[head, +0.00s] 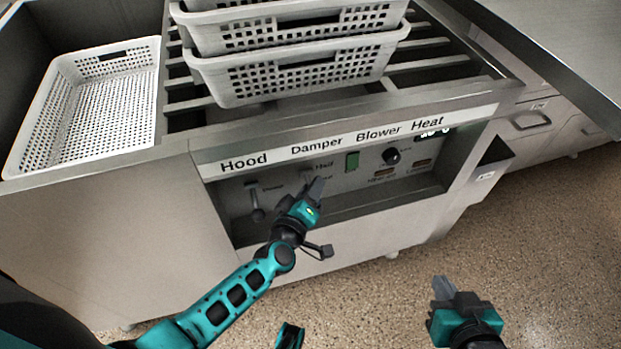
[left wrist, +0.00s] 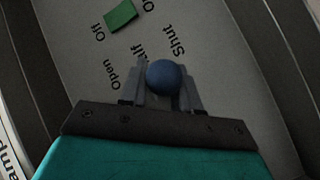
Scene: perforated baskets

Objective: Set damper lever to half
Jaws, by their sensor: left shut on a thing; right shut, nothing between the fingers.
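The damper lever's round dark knob (left wrist: 166,77) sits between the fingers of my left gripper (left wrist: 163,90) in the left wrist view. Open, Half and Shut are printed on the panel around it, with Half partly covered by a finger. Which mark the lever lines up with is unclear. In the head view my left gripper (head: 315,188) is at the panel under the Damper label (head: 316,145) and hides the lever. My right gripper (head: 444,288) is shut and empty, out in front of the machine and away from the panel.
The hood lever (head: 257,213) is left of my left gripper. A green switch (head: 352,161), also in the left wrist view (left wrist: 120,15), and a black blower knob (head: 391,156) are to its right. White perforated baskets (head: 300,78) are stacked above; another basket (head: 150,95) stands left.

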